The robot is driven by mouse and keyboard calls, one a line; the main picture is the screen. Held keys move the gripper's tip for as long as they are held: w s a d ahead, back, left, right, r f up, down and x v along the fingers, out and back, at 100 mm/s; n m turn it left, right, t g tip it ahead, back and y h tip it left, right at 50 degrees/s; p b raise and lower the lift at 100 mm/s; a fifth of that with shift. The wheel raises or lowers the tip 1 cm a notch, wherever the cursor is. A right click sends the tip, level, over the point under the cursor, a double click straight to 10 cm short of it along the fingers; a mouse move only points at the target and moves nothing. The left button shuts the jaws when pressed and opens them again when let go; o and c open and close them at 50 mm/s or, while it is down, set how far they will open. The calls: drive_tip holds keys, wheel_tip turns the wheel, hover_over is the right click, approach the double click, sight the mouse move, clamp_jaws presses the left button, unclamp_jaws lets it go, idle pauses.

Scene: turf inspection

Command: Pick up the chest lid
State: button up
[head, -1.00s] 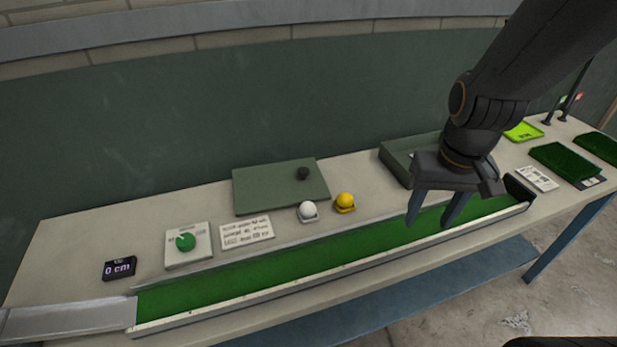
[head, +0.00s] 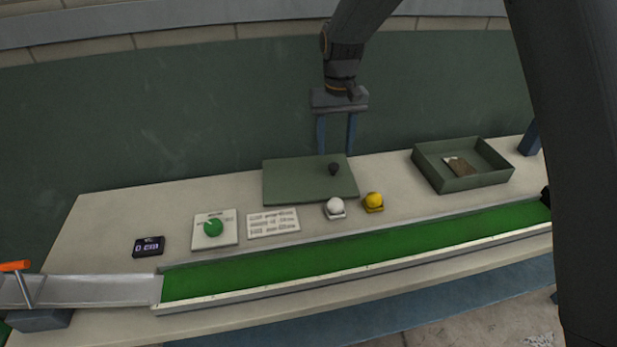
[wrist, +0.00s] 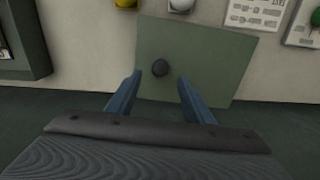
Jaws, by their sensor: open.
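The chest lid (head: 300,183) is a flat grey-green panel with a dark round knob (head: 333,168). It lies on the bench towards the back, by the wall. In the wrist view the lid (wrist: 206,52) shows with its knob (wrist: 160,67) between the lines of my two fingers. My gripper (head: 337,152) is open and empty, with its blue fingers pointing down above the back edge of the lid. In the wrist view my gripper (wrist: 158,82) has its fingertips on either side of the knob, a little short of it. I cannot tell the exact height above the lid.
The open green chest (head: 440,178) holds a small brown and white item. A white ball (head: 335,206) and a yellow ball (head: 374,200) sit in front of the lid. The green turf track (head: 350,255) runs along the front.

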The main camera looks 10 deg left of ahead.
sight(334, 165)
drive_tip(key=shift+s+f+p, duration=0.15)
drive_tip(key=shift+f+p, duration=1.05)
drive_tip(key=shift+f, duration=1.55)
drive_tip(key=shift+c, duration=0.2)
clamp_jaws()
